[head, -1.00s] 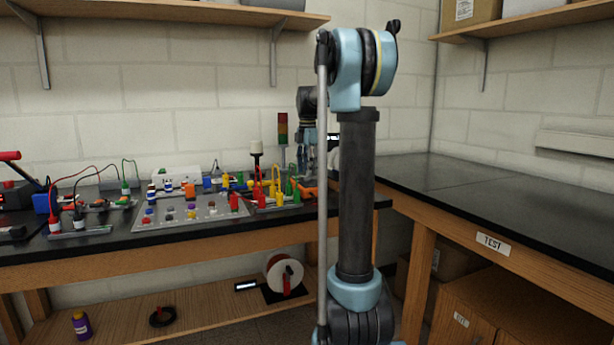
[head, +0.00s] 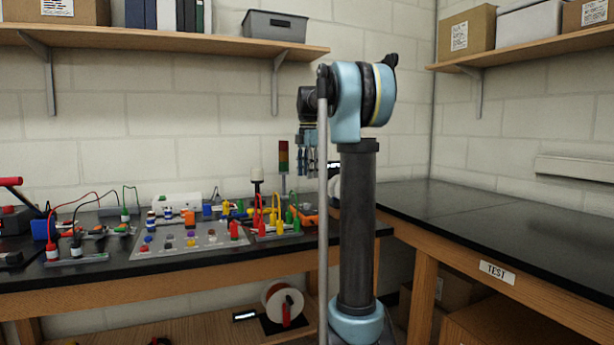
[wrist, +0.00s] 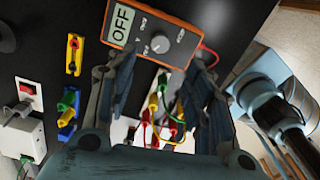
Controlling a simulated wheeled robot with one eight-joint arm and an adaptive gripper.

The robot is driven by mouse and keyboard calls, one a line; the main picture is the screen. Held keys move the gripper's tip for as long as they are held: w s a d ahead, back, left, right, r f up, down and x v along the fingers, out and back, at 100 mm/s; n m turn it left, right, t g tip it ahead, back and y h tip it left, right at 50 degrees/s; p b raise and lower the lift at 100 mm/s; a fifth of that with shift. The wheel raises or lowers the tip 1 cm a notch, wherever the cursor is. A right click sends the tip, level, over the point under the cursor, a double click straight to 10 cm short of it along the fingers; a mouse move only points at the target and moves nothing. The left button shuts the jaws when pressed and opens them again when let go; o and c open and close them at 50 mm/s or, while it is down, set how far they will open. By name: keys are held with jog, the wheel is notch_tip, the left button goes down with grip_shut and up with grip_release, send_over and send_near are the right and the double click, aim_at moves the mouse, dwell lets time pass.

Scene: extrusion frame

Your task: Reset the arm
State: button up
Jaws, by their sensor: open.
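My gripper (head: 308,163) shows in the head view just left of my arm's tall dark link, raised above the back of the bench and partly hidden by my arm. In the wrist view my gripper (wrist: 158,90) is open, its two fingers spread apart with nothing held between them. An orange multimeter (wrist: 154,30) reading OFF lies on the black bench beyond the fingertips. Red, yellow and green plugs with leads (wrist: 165,115) show between the fingers, below the meter.
A grey panel of colored buttons (head: 190,238) lies on the left bench (head: 110,269). A signal tower (head: 283,157) stands behind. The right bench (head: 460,212) is bare. Wall shelves (head: 160,37) hold boxes and binders. A cable reel (head: 284,304) sits on the lower shelf.

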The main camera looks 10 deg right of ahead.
jog(key=shift+s, duration=0.15)
jog(key=s+f+m+t, duration=0.1)
jog(key=s+f+m, duration=0.55)
jog(key=s, duration=0.55)
jog(key=s+f+m, duration=0.5)
jog(key=s+f, duration=0.2)
jog(key=s, duration=0.4)
jog(key=s+f+m+t, duration=0.1)
jog(key=s+f+m, duration=0.9)
jog(key=s+f, duration=0.7)
notch_tip(320, 180, down, 3)
jog(key=shift+f, duration=0.1)
